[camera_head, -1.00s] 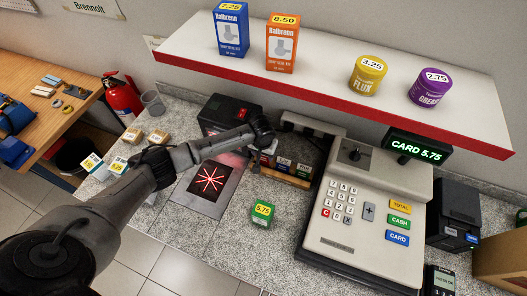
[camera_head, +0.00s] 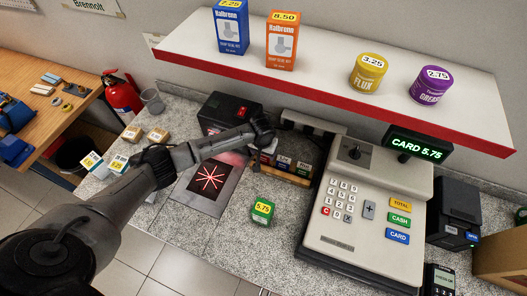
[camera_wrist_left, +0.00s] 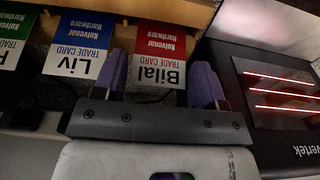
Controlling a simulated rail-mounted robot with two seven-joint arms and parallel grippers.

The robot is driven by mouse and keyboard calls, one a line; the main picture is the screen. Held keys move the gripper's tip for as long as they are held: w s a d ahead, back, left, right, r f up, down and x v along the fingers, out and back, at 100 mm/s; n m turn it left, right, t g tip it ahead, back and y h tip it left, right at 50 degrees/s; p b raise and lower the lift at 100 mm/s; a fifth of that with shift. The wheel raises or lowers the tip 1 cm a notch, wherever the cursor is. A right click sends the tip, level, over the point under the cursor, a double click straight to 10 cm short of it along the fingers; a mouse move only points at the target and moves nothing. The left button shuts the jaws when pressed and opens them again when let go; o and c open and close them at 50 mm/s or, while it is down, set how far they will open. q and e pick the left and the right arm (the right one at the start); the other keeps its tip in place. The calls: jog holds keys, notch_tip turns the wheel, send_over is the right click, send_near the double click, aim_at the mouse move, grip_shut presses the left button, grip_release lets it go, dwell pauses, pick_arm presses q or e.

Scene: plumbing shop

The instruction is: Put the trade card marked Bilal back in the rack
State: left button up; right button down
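The red-and-white trade card marked Bilal (camera_wrist_left: 160,65) is between the two purple fingers of my left gripper (camera_wrist_left: 160,85), with a finger close against each side edge. In the head view the same gripper (camera_head: 265,142) is over the left end of the wooden card rack (camera_head: 288,177). The Bilal card (camera_head: 267,157) shows just under it, in line with the other cards. Its lower edge appears to be at the rack, but the slot is hidden. The blue Liv card (camera_wrist_left: 76,48) and a green card (camera_wrist_left: 12,38) stand beside it. My right gripper is out of view.
A red-lined scanner plate (camera_head: 210,178) lies left of the rack. A cash register (camera_head: 365,205) stands close on the right. A green box marked 5.75 (camera_head: 262,211) sits in front. The shelf (camera_head: 330,85) overhangs behind.

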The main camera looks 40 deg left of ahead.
pick_arm(q)
jog(key=o, duration=0.4)
jog(key=shift+c, duration=0.2)
notch_tip(320, 180, up, 14)
jog(key=s, duration=0.1)
jog(key=shift+s+d, duration=0.25)
jog(key=shift+f, duration=0.15)
dwell(0.4)
